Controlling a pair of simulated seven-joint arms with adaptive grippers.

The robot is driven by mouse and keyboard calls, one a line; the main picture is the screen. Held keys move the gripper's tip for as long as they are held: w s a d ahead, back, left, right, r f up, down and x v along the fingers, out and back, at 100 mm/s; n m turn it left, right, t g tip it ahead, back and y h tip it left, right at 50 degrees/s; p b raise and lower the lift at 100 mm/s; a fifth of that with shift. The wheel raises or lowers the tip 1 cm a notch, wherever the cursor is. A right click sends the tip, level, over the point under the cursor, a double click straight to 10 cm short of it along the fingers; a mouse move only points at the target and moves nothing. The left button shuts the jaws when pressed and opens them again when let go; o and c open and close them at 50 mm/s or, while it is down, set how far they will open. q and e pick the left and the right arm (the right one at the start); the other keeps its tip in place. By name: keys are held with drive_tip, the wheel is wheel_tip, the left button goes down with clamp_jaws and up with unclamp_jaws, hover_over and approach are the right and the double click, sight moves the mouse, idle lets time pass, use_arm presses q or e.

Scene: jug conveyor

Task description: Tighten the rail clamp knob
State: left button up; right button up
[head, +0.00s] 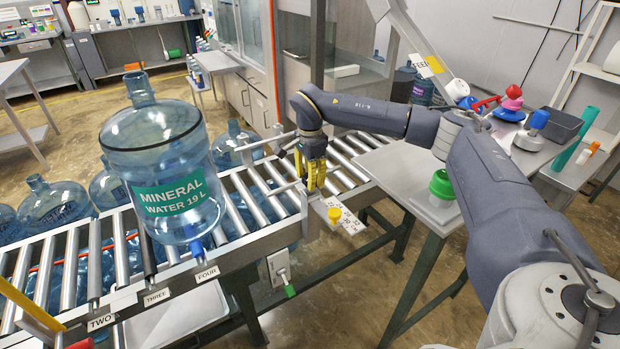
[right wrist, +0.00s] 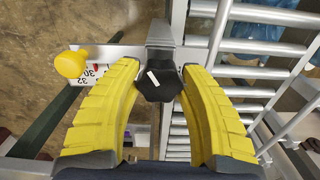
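The rail clamp knob (right wrist: 158,84) is black with a white mark on top, at the centre of the right wrist view. My right gripper (right wrist: 160,72) has one yellow finger on each side of it, and the fingertips appear to touch the knob. In the head view my right gripper (head: 313,178) points down at the conveyor's near side rail, and its fingers hide the knob. A grey clamp bar (right wrist: 160,40) runs beyond the knob. A numbered scale plate (head: 350,222) with a yellow knob (head: 334,214) sticks out from the rail. My left gripper is not in view.
A large blue water jug (head: 165,150) stands on the roller conveyor (head: 235,205), left of my right gripper. More jugs stand behind it. A grey side table (head: 400,170) with a green-capped item (head: 441,186) lies under my right arm. Open floor shows in front of the conveyor.

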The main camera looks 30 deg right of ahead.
drive_tip(key=c, duration=0.5)
drive_tip(key=shift+m, duration=0.4)
drive_tip(key=m, duration=0.5)
drive_tip(key=shift+m, duration=0.3)
drive_tip(key=m, duration=0.5)
drive_tip(key=shift+w+d, duration=0.1)
drive_tip(key=m, duration=0.6)
drive_tip(key=shift+m, duration=0.4)
drive_tip(key=m, duration=0.5)
drive_tip(key=shift+d+m, duration=0.1)
drive_tip(key=shift+m, duration=0.2)
drive_tip(key=o, duration=1.3)
